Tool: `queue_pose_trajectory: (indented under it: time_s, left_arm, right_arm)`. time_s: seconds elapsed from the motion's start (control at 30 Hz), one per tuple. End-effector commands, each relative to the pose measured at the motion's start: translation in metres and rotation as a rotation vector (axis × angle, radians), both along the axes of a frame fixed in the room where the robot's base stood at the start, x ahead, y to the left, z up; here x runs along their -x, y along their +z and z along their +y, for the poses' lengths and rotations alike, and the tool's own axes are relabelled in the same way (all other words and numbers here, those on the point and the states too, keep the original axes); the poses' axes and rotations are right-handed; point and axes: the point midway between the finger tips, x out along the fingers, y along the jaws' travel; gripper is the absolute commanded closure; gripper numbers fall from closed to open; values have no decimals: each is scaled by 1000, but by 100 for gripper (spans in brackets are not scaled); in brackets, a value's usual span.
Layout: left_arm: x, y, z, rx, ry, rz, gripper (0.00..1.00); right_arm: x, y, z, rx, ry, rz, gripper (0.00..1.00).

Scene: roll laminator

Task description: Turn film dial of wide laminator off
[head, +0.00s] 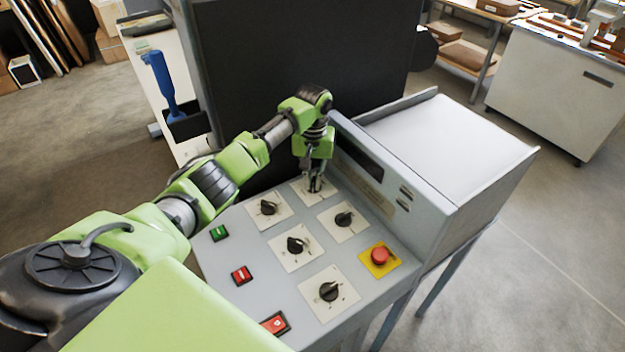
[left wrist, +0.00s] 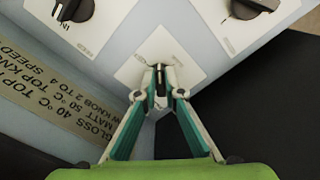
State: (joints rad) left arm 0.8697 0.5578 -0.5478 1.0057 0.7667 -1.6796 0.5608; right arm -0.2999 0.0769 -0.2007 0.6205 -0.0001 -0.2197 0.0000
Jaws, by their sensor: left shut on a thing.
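The wide laminator's control panel (head: 248,254) carries several black dials on white plates. My left gripper (head: 315,188) is at the far dial, near the upper edge of the panel, pointing down. In the left wrist view my left gripper (left wrist: 161,97) has its two fingers closed on this small dark dial (left wrist: 161,88). The dial's white plate (left wrist: 150,60) shows around the fingertips. The fingers hide most of the dial, so its pointer setting cannot be read. My right gripper is not in view.
Neighbouring dials (head: 344,219) and (head: 268,207) sit close to the gripped one. A red emergency button (head: 380,256) on yellow, a green button (head: 218,233) and red switches (head: 241,275) are on the panel. A raised housing (head: 395,180) stands right of the gripper.

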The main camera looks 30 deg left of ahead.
Motion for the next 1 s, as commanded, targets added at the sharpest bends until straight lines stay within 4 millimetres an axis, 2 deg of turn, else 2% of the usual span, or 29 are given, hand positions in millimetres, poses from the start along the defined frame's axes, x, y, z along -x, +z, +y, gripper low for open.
queue_pose_trajectory:
  time_s: [0.5,0.7,1.0]
  left_arm:
    - [-4,1,-3,2,465,-2,100]
    - [-5,1,-3,0,593,-4,100]
    - [-6,2,-4,-1,692,-3,100]
  right_arm:
    - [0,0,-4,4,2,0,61]
    - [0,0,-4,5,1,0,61]
    - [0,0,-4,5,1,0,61]
